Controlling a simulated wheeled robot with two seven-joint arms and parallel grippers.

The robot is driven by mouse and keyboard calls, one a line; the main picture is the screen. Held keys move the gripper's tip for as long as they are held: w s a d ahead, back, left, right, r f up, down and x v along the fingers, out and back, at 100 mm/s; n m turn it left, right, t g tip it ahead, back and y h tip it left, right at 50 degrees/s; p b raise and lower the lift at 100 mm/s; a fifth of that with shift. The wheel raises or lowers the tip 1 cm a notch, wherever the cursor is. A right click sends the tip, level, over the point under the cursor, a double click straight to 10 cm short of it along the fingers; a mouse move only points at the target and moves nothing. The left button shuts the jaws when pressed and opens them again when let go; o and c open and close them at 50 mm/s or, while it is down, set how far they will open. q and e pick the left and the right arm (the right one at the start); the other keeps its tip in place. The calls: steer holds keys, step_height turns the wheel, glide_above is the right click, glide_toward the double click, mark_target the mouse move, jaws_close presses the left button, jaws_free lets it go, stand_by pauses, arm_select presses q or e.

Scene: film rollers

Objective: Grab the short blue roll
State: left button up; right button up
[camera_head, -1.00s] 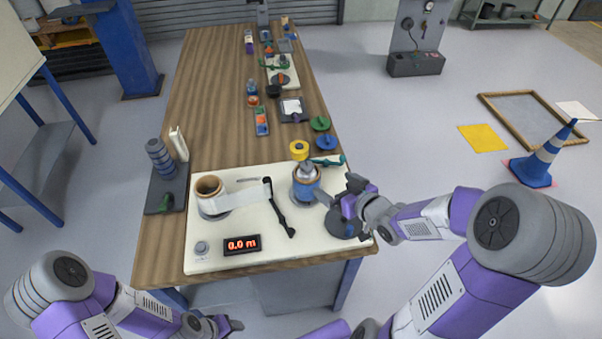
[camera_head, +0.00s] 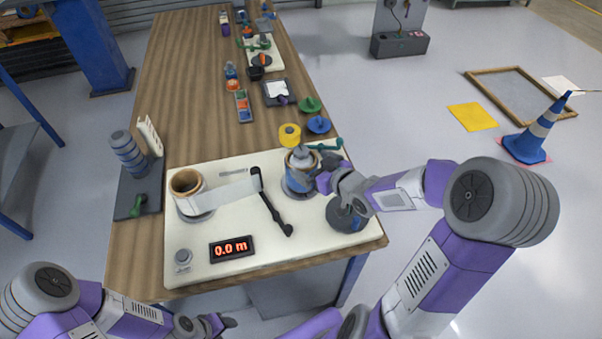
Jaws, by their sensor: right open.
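The short blue roll (camera_head: 299,180) stands upright on the right spindle of a cream rewinding machine (camera_head: 240,175), with a grey piece on top and a yellow knob (camera_head: 289,135) just behind it. My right gripper (camera_head: 318,170) is open at the roll's right side, its fingers reaching toward and partly covering it. I cannot tell whether they touch it. A grey disc (camera_head: 347,213) lies below my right wrist. My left gripper (camera_head: 222,322) is low at the bottom edge, away from the roll, and its jaws are too small to read.
A brown-cored roll (camera_head: 187,186) with a white web stands at the machine's left. A black crank arm (camera_head: 272,205) and a red display (camera_head: 232,249) reading 0.0 m are in front. A grey stack (camera_head: 128,153) stands left. Green (camera_head: 310,105) and blue (camera_head: 319,125) knobs lie behind.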

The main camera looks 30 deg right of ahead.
mark_target(306, 162)
steer(key=b+x, duration=0.1)
steer(key=x, duration=0.2)
steer(key=shift+w+f, duration=0.25)
steer(key=c, duration=1.2)
